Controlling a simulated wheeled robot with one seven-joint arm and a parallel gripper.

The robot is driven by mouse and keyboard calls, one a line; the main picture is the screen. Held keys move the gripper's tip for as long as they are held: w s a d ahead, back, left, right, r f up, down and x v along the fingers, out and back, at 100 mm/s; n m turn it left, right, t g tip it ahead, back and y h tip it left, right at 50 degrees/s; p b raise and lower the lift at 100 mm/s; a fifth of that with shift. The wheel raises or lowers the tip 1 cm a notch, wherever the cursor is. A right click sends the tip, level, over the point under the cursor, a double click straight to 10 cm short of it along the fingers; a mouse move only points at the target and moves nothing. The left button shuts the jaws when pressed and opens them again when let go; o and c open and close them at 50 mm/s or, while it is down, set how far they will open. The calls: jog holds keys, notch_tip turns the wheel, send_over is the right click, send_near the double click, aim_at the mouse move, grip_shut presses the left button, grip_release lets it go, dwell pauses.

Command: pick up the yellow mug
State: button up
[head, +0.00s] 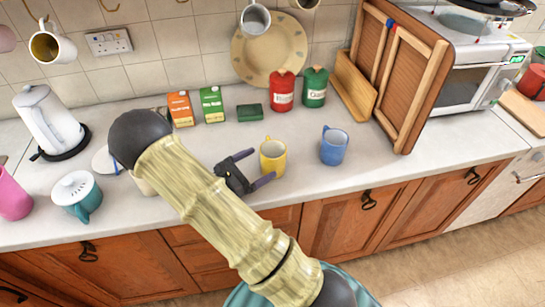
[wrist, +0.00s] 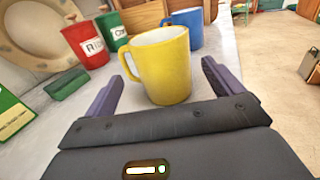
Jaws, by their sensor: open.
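The yellow mug (head: 272,158) stands upright on the countertop near its front edge. In the wrist view the yellow mug (wrist: 162,68) is straight ahead, between and just beyond my fingertips, with its handle toward the left. My gripper (head: 259,168) is open beside the mug, on its left in the head view. In the wrist view my gripper (wrist: 160,80) shows its two purple fingers apart with nothing held between them. The mug's far side is hidden.
A blue mug (head: 334,146) stands right of the yellow one. A red canister (head: 281,92), a green canister (head: 314,88) and a green block (head: 250,112) are behind. A wooden rack (head: 410,85) stands at the right. Counter around the yellow mug is mostly clear.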

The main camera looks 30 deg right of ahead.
aim_at(282, 152)
jog(key=shift+d, duration=0.4)
jog(key=d+p, duration=0.1)
jog(key=d, duration=0.4)
jog(key=shift+w+d+p, duration=0.15)
jog(key=shift+w+p, duration=0.05)
jog(key=shift+p, duration=0.15)
jog(key=c, duration=1.3)
jog(key=shift+o, duration=0.2)
notch_tip(282, 152, up, 10)
jog(key=shift+b, duration=0.4)
